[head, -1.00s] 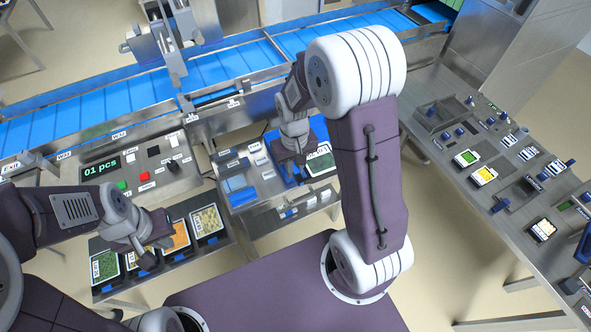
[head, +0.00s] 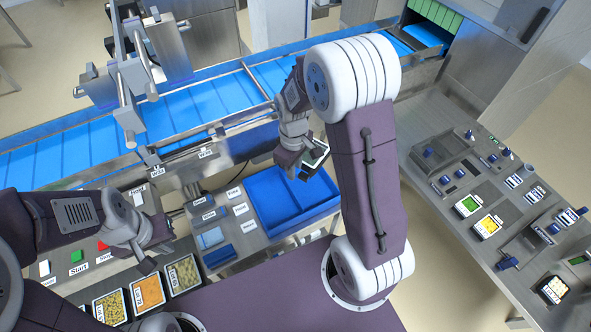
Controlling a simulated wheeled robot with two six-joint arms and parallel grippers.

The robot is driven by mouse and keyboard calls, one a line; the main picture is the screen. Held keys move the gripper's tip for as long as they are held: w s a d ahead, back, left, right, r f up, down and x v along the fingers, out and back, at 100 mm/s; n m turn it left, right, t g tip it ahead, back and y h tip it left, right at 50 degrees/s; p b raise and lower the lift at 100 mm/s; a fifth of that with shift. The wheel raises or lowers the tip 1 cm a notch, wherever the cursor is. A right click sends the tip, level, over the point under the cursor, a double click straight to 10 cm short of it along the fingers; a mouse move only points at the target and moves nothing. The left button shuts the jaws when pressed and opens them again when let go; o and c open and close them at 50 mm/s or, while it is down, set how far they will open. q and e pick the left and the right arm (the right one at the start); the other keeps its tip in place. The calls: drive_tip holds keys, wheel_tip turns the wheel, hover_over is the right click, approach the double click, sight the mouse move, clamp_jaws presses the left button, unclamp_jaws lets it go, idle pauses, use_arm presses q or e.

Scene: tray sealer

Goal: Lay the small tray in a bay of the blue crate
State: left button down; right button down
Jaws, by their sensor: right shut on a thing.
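The blue crate (head: 268,200) stands on the steel bench in the middle, with a divider between its bays. The visible bays look empty. My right gripper (head: 305,166) is shut on the small tray (head: 316,160), a dark tray with a pale edge. It holds the tray tilted above the crate's back right part. The gripper and my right arm hide part of the tray and the crate's right side. My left gripper (head: 162,246) is at the left, above the control panel, apart from the crate. Its fingers look spread and empty.
A blue conveyor (head: 190,115) with steel rails runs behind the crate. Several filled food trays (head: 147,292) stand at the lower left. Labelled blue items (head: 210,238) lie left of the crate. A steel table (head: 440,215) with fixtures is at the right.

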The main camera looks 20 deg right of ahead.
drive_tip(key=shift+w+f+n, duration=0.1)
drive_tip(key=shift+n, duration=0.8)
wheel_tip(320, 180, down, 2)
drive_tip(key=w+d+n+b, duration=0.1)
drive_tip(key=w+n, duration=0.1)
drive_tip(key=n, duration=0.2)
drive_tip(key=n+b, duration=0.7)
drive_tip(key=b, duration=0.3)
approach(316, 199)
wheel_tip(316, 199, down, 6)
drive_tip(key=b, duration=0.5)
drive_tip(key=shift+f, duration=0.15)
